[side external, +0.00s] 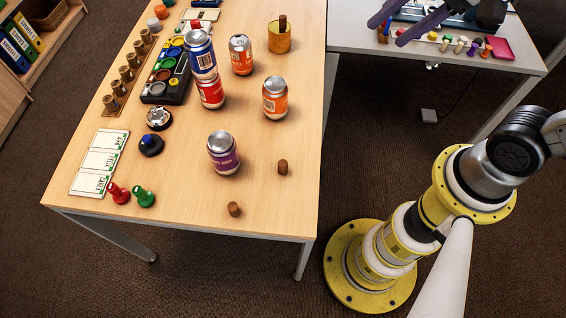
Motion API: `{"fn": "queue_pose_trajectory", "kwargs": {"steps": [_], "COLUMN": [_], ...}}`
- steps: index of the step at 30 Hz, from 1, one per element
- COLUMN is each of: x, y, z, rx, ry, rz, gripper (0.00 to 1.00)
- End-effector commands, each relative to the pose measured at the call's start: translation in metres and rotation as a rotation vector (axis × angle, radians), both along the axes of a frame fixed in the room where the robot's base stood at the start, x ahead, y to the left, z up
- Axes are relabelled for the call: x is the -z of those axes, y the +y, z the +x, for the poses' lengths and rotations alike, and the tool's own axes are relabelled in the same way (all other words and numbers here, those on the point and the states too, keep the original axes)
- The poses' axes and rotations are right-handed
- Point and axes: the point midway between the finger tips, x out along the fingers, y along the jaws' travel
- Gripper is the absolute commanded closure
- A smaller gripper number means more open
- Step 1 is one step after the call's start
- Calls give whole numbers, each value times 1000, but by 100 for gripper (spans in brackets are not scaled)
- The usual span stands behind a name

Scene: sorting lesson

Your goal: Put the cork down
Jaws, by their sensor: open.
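Two small brown corks stand on the wooden table, one at the right (283,167) and one near the front edge (234,209). Another brown cork-like piece (283,20) sticks up at the ochre cup (279,42); its lower end is hidden. My gripper (385,33) is at the top right, partly cut off by the frame.
Several cans stand mid-table; a blue one (201,55) is stacked on a red one (210,92). A purple can (223,152) stands nearer.

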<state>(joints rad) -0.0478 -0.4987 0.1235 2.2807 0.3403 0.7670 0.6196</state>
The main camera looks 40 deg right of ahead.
Motion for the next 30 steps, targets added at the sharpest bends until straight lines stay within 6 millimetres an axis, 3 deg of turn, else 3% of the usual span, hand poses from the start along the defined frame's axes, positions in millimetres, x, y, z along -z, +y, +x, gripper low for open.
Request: {"fn": "queue_pose_trajectory", "kwargs": {"steps": [5, 9, 12, 19, 30], "x": [36, 81, 121, 197, 247], "y": [37, 67, 87, 113, 131], "z": [51, 82, 94, 88, 72], "rx": [200, 352, 436, 485, 472], "ry": [204, 379, 500, 687, 743], "rz": [199, 300, 330, 290, 250], "gripper": [36, 36, 36, 36, 36]}}
